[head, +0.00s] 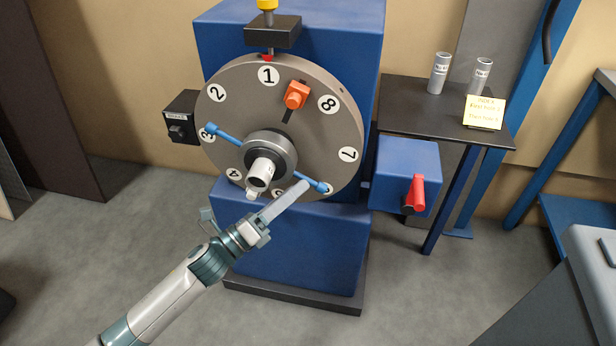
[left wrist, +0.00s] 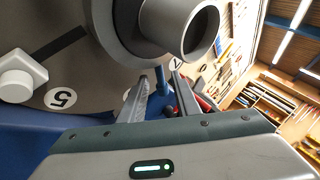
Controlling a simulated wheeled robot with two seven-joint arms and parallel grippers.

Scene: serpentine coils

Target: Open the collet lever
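A blue two-armed lever (head: 308,180) crosses the central hub (head: 270,155) of a big grey numbered disc (head: 325,120). One arm points to upper left, the other to lower right. My left gripper (head: 308,186) reaches the lower-right end of the lever from below. In the left wrist view its fingers (left wrist: 160,92) are apart, one on each side of the blue lever end (left wrist: 161,78). Whether either finger touches it I cannot tell. My right gripper is not in view.
A blue box with a red handle (head: 417,192) stands right of the disc. An orange clamp (head: 296,95) sits on the disc's face. A dark table (head: 400,95) with two grey cylinders and a yellow sign is at the back right.

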